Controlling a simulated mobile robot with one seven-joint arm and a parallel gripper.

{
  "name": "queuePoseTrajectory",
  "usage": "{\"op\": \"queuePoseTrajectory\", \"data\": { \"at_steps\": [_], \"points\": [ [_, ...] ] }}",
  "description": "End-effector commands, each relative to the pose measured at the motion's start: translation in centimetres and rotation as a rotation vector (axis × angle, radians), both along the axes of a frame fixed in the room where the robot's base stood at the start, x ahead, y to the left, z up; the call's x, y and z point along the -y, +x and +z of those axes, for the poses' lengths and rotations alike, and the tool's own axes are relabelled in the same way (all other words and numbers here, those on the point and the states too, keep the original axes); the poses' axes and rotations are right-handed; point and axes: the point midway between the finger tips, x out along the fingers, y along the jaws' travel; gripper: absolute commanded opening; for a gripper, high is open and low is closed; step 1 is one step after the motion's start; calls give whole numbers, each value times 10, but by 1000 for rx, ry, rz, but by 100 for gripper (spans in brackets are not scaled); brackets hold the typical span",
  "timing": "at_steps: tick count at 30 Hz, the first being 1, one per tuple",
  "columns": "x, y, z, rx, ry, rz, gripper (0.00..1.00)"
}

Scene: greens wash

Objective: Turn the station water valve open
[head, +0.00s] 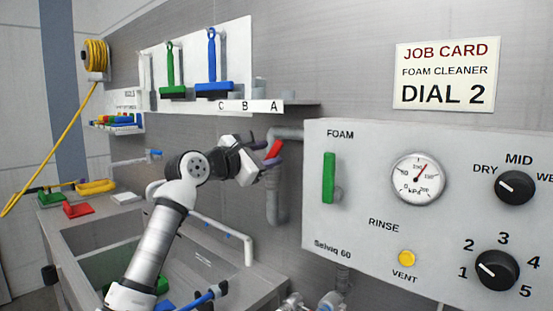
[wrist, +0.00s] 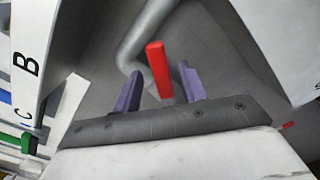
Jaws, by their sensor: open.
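The water valve's red lever (head: 274,149) is on the grey pipe (head: 277,196) left of the control panel. In the wrist view the red lever (wrist: 159,69) stands between the two purple fingers of my gripper (wrist: 160,88). My gripper (head: 266,158) is open around the lever, and a gap shows on each side of it. The lever's pivot and valve body are hidden behind the fingers. I cannot tell how deep the lever sits between the fingers.
The control panel (head: 375,225) stands close on the right, with a gauge, green lever and dials. A shelf (head: 290,104) lettered C, B, A is just above my gripper. A sink (head: 190,262) lies below, and a job card (head: 445,75) hangs above the panel.

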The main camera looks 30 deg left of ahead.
Motion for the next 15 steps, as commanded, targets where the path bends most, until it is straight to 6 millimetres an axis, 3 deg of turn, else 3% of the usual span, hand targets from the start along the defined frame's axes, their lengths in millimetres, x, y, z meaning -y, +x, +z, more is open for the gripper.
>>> {"op": "queuePoseTrajectory", "data": {
  "at_steps": [6,15],
  "points": [
    [-8,-51,-4,0,2,3,42],
    [-12,-87,-1,1,0,1,42]
  ]
}}
